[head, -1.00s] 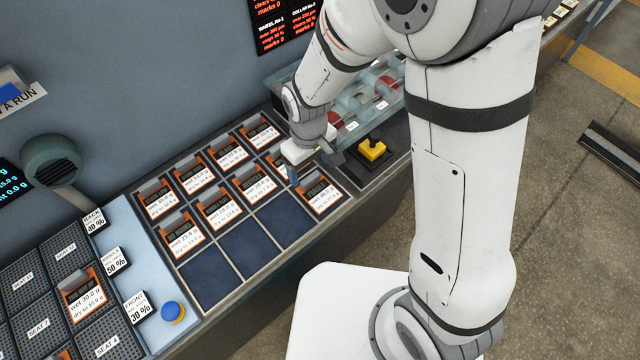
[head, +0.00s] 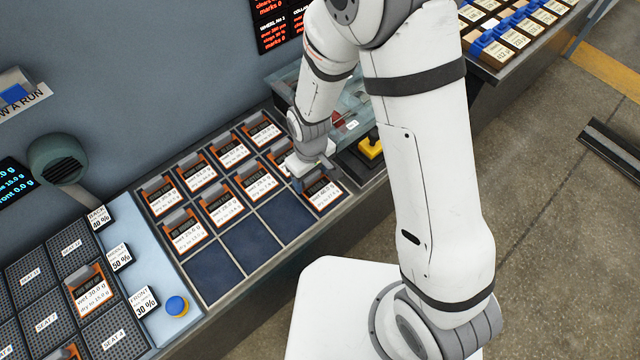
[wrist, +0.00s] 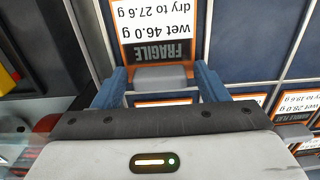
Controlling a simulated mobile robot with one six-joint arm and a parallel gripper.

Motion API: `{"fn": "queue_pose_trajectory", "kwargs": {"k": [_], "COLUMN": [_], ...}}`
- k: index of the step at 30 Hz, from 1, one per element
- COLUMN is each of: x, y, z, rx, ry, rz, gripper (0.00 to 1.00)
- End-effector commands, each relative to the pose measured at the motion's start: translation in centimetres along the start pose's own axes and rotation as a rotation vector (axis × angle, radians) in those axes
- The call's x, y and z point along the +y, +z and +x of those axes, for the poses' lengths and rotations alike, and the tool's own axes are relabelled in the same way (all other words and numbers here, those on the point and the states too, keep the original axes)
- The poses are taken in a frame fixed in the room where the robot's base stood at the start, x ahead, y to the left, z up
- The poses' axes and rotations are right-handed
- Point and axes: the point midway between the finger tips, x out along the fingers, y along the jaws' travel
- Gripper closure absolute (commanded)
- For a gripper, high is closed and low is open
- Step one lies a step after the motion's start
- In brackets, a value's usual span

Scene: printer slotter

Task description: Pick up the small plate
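Several dark plates with orange-edged white labels and grey grip tabs lie in the slotted tray (head: 247,243). Most of their names are too small to read, so I cannot tell which is the small plate. My gripper (head: 299,182) is low over the tray's right end, at the plate in the front right slot (head: 323,193). In the wrist view my gripper (wrist: 160,84) is open, its blue fingers on either side of that plate's grey tab (wrist: 160,76), with small gaps. This plate's label (wrist: 160,25) reads FRAGILE, wet 46.0 g, dry to 27.6 g.
Three front slots left of my gripper are empty. A yellow block (head: 370,148) and a clear-walled bin (head: 345,120) stand close on the right. At left are a blue button (head: 177,306) and a grid of dark seats (head: 113,338), some holding plates.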

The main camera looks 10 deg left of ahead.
Motion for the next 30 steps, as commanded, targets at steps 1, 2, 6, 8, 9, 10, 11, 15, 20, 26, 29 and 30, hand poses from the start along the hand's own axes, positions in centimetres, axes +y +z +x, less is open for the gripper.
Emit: {"fn": "queue_pose_trajectory", "kwargs": {"k": [1,2,6,8,9,10,11,15,20,26,29,30], "x": [0.0,0.0,0.0,0.0,0.0,0.0,0.0,0.0,0.1,0.1,0.1,0.1], "y": [0.0,0.0,0.0,0.0,0.0,0.0,0.0,0.0,0.0,-0.1,-0.1,-0.1], "z": [0.0,0.0,0.0,0.0,0.0,0.0,0.0,0.0,0.0,-0.7,-1.6,-2.0], "rx": [0.0,0.0,0.0,0.0,0.0,0.0,0.0,0.0,0.0,0.002,0.004,0.004], "ry": [0.0,0.0,0.0,0.0,0.0,0.0,0.0,0.0,0.0,0.0,0.001,0.001], "rz": [0.0,0.0,0.001,0.001,0.001,0.001,0.001,0.001,0.001,0.001,0.002,0.002], "gripper": [0.38,0.4,0.51,0.56,0.6,0.62,0.65,0.73,0.73,0.73,0.73,0.73]}}
